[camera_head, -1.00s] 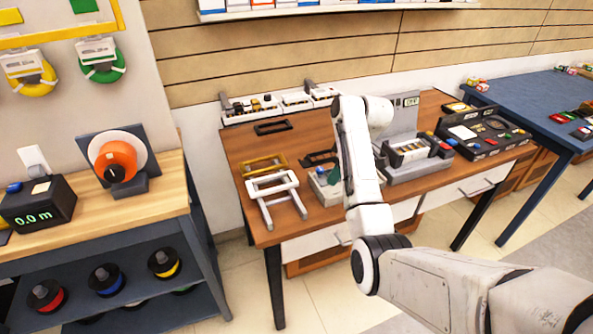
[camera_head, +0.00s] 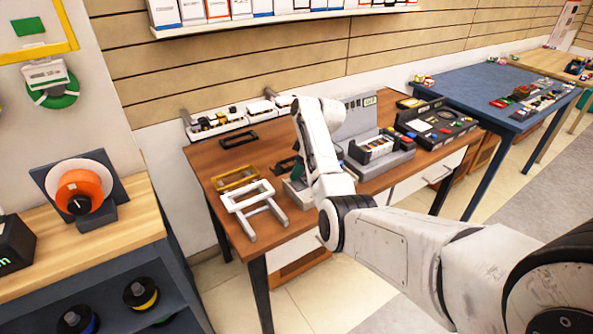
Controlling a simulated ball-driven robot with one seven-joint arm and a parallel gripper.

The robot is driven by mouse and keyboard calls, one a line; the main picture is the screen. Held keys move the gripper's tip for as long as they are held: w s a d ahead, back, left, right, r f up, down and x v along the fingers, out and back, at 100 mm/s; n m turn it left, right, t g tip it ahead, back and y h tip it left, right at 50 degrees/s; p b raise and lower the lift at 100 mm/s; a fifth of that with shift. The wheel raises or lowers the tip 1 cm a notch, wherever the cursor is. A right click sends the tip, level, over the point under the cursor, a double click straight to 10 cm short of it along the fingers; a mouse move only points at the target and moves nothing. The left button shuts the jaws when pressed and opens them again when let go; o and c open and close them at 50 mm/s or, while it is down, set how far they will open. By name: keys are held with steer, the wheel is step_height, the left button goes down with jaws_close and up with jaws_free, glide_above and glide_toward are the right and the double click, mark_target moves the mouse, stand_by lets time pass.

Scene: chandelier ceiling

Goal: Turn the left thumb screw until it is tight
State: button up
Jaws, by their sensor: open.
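I cannot make out the left thumb screw in this view; it is too small or hidden. My white arm crosses the wooden workbench (camera_head: 222,158), and its wrist bends down over the middle of the bench. My gripper is hidden behind the arm links. A small grey and green fixture (camera_head: 297,190) on the bench is partly covered by my forearm. Left of it stand a white frame (camera_head: 250,205) and a yellow-framed tray (camera_head: 235,180). A grey device with an upright back panel (camera_head: 382,148) stands just right of my arm.
A black panel box (camera_head: 436,124) sits at the bench's right end. White bins (camera_head: 222,122) line its back edge. A blue table (camera_head: 478,92) stands to the right. A side bench with an orange spool (camera_head: 84,190) is at the left. A shelf (camera_head: 280,20) hangs above.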

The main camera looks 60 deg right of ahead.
steer(key=shift+x, duration=0.8)
jaws_close()
